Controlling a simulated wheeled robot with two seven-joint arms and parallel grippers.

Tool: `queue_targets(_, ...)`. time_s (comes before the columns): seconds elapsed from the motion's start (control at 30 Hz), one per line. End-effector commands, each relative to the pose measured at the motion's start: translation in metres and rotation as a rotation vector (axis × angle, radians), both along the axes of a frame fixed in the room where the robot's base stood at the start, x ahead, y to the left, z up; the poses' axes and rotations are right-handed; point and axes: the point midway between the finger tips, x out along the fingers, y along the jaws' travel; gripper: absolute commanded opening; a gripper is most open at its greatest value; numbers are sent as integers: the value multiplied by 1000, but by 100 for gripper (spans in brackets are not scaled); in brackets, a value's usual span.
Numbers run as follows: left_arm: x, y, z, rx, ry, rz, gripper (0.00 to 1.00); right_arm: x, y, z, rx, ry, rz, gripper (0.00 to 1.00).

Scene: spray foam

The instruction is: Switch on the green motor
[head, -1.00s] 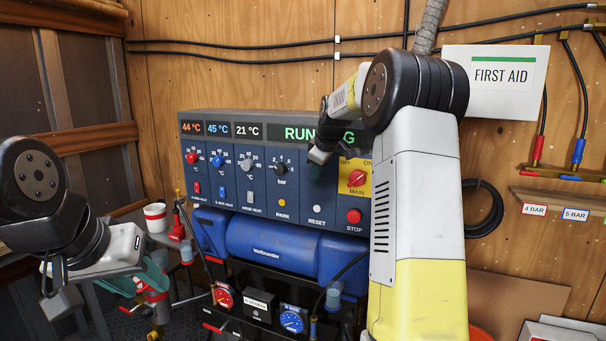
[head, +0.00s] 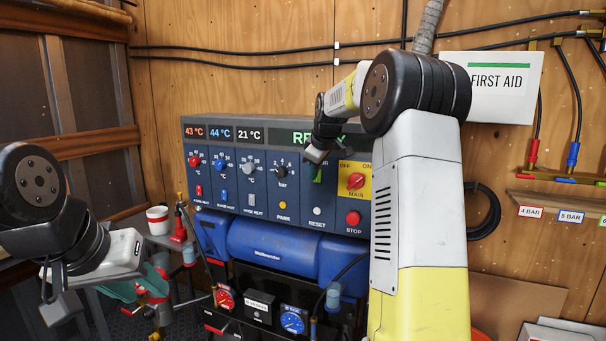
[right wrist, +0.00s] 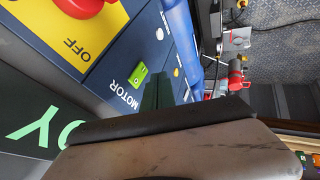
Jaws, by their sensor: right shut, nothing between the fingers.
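The green motor switch (right wrist: 138,75) sits beside the white word MOTOR on the dark blue panel in the right wrist view. In the head view the green switch (head: 319,174) shows just under my right gripper (head: 310,166), partly covered. My right gripper's dark green fingers (right wrist: 158,90) are shut and empty, close beside the switch; I cannot tell whether they touch it. The panel's display (head: 292,137) is half hidden; it starts with RE in the head view and ends in DY in the right wrist view. My left gripper (head: 150,287) hangs at lower left; its jaw state is unclear.
The yellow plate with the red MAIN knob (head: 356,181) and the red STOP button (head: 353,218) are right of the switch. The white RESET button (head: 317,211) is below it. A blue tank (head: 275,245) lies under the panel. A white cup (head: 158,218) stands at left.

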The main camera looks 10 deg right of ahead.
Motion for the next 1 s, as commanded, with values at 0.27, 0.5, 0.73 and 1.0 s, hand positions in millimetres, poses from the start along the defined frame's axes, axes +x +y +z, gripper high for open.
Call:
queue_targets(0.27,0,0,0,0,1,0,38,-23,2,33,1,-1,-1,0)
queue_targets(0.5,0,0,0,0,0,0,38,-48,1,67,2,0,0,0)
queue_targets(0.73,0,0,0,0,0,0,38,-58,1,81,1,2,0,0)
queue_targets(1.0,0,0,0,0,0,0,38,-59,1,82,2,3,0,0)
